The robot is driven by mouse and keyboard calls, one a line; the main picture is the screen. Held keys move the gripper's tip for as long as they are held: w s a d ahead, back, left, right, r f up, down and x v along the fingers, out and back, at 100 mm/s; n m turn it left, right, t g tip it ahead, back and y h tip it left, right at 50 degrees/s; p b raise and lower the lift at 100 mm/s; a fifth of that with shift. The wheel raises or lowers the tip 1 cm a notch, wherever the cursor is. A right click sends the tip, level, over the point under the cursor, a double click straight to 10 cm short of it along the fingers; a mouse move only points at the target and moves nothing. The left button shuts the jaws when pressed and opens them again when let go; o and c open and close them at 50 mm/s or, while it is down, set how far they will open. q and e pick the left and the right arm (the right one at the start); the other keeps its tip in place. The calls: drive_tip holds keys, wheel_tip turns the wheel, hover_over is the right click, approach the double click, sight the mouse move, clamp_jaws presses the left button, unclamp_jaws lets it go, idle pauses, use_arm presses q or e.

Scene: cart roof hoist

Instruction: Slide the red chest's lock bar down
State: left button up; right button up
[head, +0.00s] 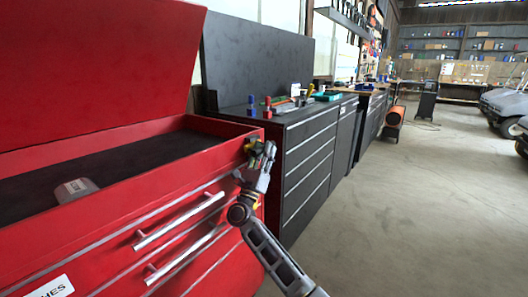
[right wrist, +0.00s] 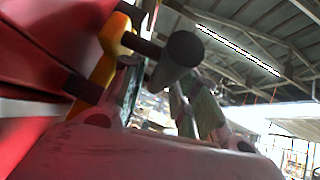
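The red chest (head: 140,190) fills the left of the head view, its lid raised. A yellow lock bar (right wrist: 112,55) with a dark round knob runs along the chest's edge in the right wrist view. In the head view, only small yellow parts of it show at the chest's right front corner, partly behind my gripper. My right gripper (head: 263,153) is at that corner, fingers pointing up. In the right wrist view its fingers stand apart, with the knob (right wrist: 178,55) by their tips. I cannot tell whether they touch it. My left gripper is out of view.
A grey object (head: 75,190) lies in the chest's dark top tray. Drawer handles (head: 180,222) stick out from its front. A black cabinet (head: 310,150) with tools on top stands just beyond the chest.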

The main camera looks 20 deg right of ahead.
drive_tip(key=shift+r, duration=0.25)
drive_tip(key=shift+r, duration=4.9)
drive_tip(key=shift+f, duration=0.1)
